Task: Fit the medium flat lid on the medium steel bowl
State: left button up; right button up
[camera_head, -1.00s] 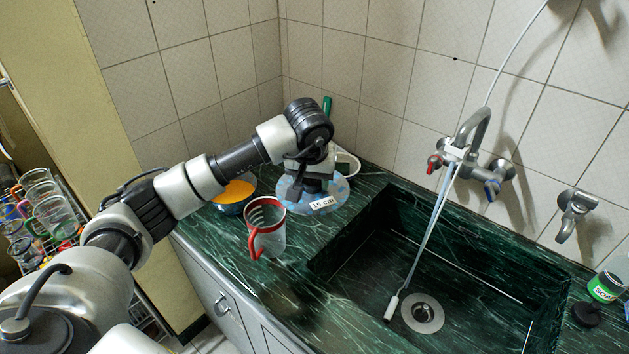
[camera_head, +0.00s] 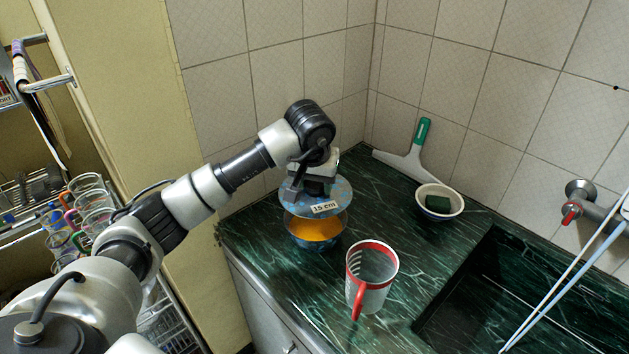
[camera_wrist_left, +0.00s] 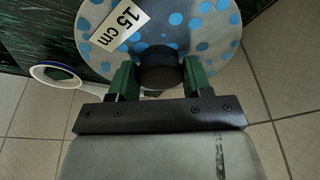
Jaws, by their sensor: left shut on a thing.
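The flat lid (camera_head: 340,198) is a round disc with blue dots and a "15 cm" label. My left gripper (camera_head: 308,184) is shut on its black knob, which shows between the fingers in the wrist view (camera_wrist_left: 160,68). The bowl (camera_head: 305,243) stands on the counter with orange contents and a bluish outside. The lid is held above the bowl, apparently apart from it, and hides its far part. The orange contents show below the lid's near edge. The bowl is not clearly seen in the wrist view. My right gripper is not in view.
A clear jug (camera_head: 377,272) with a red rim and handle stands right of the bowl, near the counter's front. A white dish (camera_head: 455,206) with a dark sponge and a squeegee (camera_head: 408,162) are at the back. The sink (camera_head: 500,290) is at the right.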

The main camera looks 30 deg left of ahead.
aim_at(315, 197)
pick_arm(q)
jog(key=shift+d+f+b, duration=0.15)
jog(key=shift+f+b, duration=0.15)
jog(key=shift+f, duration=0.6)
jog(key=shift+f+b, duration=1.1)
jog(key=shift+f, duration=0.25)
jog(key=shift+f+b, duration=1)
jog(key=shift+f, duration=0.4)
jog(key=o, duration=1)
jog(key=shift+r, duration=0.1)
